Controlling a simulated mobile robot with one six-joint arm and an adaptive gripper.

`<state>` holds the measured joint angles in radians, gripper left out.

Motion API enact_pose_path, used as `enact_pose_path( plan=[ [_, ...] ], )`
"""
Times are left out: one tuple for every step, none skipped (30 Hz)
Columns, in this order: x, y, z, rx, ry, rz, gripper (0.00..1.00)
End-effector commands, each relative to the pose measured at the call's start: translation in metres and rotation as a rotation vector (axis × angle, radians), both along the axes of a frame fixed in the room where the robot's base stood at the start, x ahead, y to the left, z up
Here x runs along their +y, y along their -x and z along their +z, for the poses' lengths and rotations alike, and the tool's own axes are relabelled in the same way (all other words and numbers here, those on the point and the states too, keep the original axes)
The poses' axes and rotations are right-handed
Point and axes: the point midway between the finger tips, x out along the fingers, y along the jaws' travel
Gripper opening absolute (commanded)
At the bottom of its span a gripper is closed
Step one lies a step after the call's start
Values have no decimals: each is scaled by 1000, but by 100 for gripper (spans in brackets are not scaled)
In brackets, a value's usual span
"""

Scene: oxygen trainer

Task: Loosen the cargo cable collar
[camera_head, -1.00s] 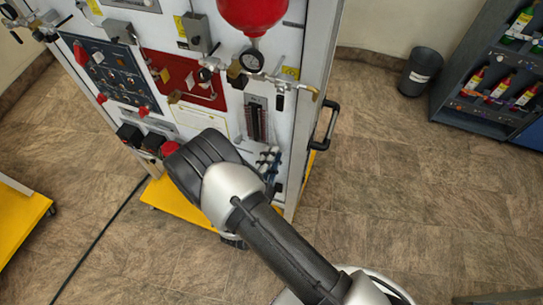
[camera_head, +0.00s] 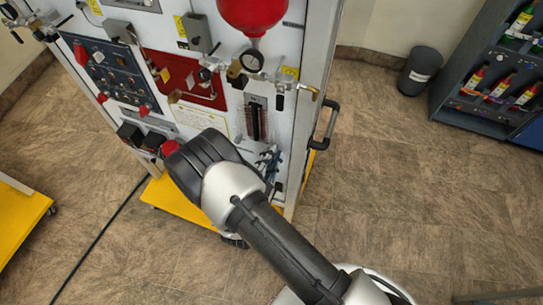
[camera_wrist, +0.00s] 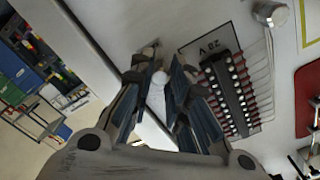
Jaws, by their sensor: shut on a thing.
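In the wrist view my gripper (camera_wrist: 165,82) is at the white panel face, its blue-grey fingers closed around a pale, rounded part, the cargo cable collar (camera_wrist: 158,92). The fingers cover much of the collar, and its cable cannot be made out. In the head view my gripper (camera_head: 268,165) shows only partly beyond my dark wrist, low on the trainer panel (camera_head: 285,120). The collar is hidden there.
A terminal strip (camera_wrist: 230,92) marked 28 V sits right beside the fingers in the wrist view. A red knob (camera_head: 170,147) is left of my wrist. A black handle (camera_head: 329,127) projects at the panel's right edge.

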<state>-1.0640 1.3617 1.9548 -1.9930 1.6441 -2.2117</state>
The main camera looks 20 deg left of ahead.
Motion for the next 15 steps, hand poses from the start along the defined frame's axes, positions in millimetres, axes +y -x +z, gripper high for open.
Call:
enact_pose_path(
  plan=[
    [2, 0, 0, 0, -1, 6, 0],
    [2, 0, 0, 0, -1, 6, 17],
    [2, 0, 0, 0, -2, 6, 19],
    [2, 0, 0, 1, -2, 5, 21],
    [2, 0, 0, 1, -2, 5, 23],
    [2, 0, 0, 0, -2, 4, 26],
    [2, 0, 0, 1, -1, 4, 28],
    [1, 0, 0, 1, -1, 4, 30],
    [1, 0, 0, 1, -1, 4, 33],
    [1, 0, 0, 1, -1, 2, 35],
    [1, 0, 0, 1, -1, 2, 37],
    [1, 0, 0, 1, -1, 2, 38],
    [1, 0, 0, 1, -1, 2, 38],
    [0, 0, 0, 1, -1, 2, 38],
    [0, 0, 0, 1, -1, 1, 38]
  ],
)
